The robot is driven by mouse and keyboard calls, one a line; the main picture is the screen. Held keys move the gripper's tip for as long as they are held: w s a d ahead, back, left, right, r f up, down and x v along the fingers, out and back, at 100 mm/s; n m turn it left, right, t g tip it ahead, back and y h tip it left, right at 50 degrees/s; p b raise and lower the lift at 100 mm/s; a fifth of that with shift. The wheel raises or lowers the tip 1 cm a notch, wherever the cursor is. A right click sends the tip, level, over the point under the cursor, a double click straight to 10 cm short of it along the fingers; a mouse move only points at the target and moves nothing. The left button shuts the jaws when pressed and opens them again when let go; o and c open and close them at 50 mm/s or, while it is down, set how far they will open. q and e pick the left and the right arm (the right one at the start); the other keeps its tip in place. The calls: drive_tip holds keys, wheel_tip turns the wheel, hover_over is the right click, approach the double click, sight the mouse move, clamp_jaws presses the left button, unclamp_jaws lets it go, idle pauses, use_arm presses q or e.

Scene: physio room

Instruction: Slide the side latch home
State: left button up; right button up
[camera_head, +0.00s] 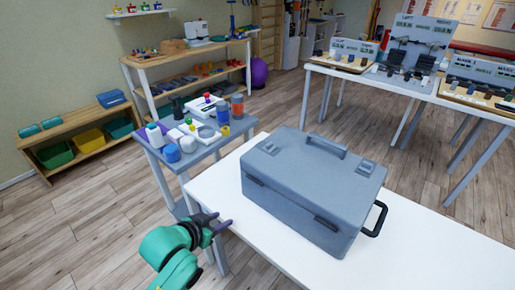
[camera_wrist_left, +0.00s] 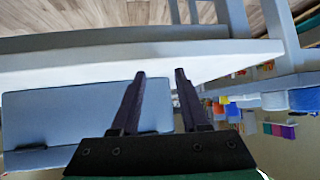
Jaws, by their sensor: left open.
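A closed grey case (camera_head: 305,185) lies on the white table (camera_head: 222,190), with a handle (camera_head: 327,146) on its lid. My left gripper (camera_head: 224,221) is open and empty by the table's left edge, apart from the case. In the left wrist view, its two dark fingers (camera_wrist_left: 160,74) stand apart, with the case (camera_wrist_left: 60,115) to their left.
A small grey side table (camera_head: 180,152) with jars and bottles stands just left of the white table. Behind are wooden shelves (camera_head: 190,54), a low bench with bins (camera_head: 75,138) and a table with boards (camera_head: 385,80). The white table's front left is clear.

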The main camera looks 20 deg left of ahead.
sight(266, 147)
use_arm(q)
drive_tip(key=w+r+t, duration=0.1)
drive_tip(key=r, duration=0.1)
drive_tip(key=w+r+t+h, duration=0.1)
drive_tip(key=r, duration=0.1)
drive_tip(key=w+r+t+h, duration=0.1)
drive_tip(key=r, duration=0.1)
drive_tip(key=shift+w+d+r+m+t, duration=0.1)
drive_tip(key=shift+d+r+m+t, duration=0.2)
drive_tip(key=shift+d+m, duration=0.1)
wheel_tip(266, 147, up, 8)
drive_tip(key=d+m+t+h, duration=0.1)
drive_tip(key=t+h, duration=0.2)
drive_tip(key=p+x, duration=0.1)
drive_tip(key=x, duration=1.4)
drive_tip(key=shift+w+d+f+p, duration=0.1)
drive_tip(key=shift+w+d+p, duration=0.05)
drive_tip(key=shift+w+p, duration=0.15)
drive_tip(key=shift+s, duration=0.1)
drive_tip(key=c, duration=0.7)
clamp_jaws()
use_arm(e)
drive_tip(key=shift+w+d+r, duration=0.1)
drive_tip(key=shift+d+r, duration=0.05)
drive_tip(key=shift+r, duration=0.3)
drive_tip(key=shift+w+d+r, duration=0.1)
drive_tip(key=shift+r, duration=0.35)
